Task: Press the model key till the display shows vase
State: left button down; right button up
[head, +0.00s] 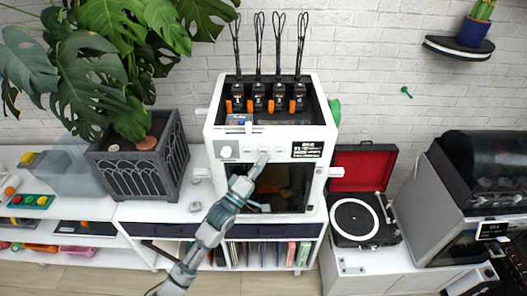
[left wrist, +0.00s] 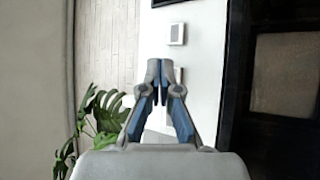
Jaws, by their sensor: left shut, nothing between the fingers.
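The white printer (head: 213,136) stands on the low cabinet, with a dark display (head: 306,150) at the right of its front panel. The display has light text too small for me to read. A row of small pale keys lies left of the display, and a round knob (head: 226,152) is at the panel's left end. My left gripper (head: 262,158) is shut and empty, its tips at the key row. In the left wrist view the shut fingertips (left wrist: 160,70) overlap one key, while another square key (left wrist: 176,33) shows clear above. I cannot tell whether they touch. My right gripper is out of view.
A planter (head: 135,172) with a large leafy plant stands left of the printer. An open record player (head: 355,220) is at its right, and a grey machine (head: 428,205) stands further right. Several black spool-like units with loops sit in the printer's top.

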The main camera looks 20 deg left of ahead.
pick_arm(q)
jog(key=s+p, duration=0.1)
jog(key=s, duration=0.1)
jog(key=s+d+p, duration=0.1)
jog(key=s, duration=0.1)
jog(key=shift+s+d+r, duration=0.1)
jog(key=shift+s+d, duration=0.1)
jog(key=shift+s, duration=0.15)
dwell(0.6)
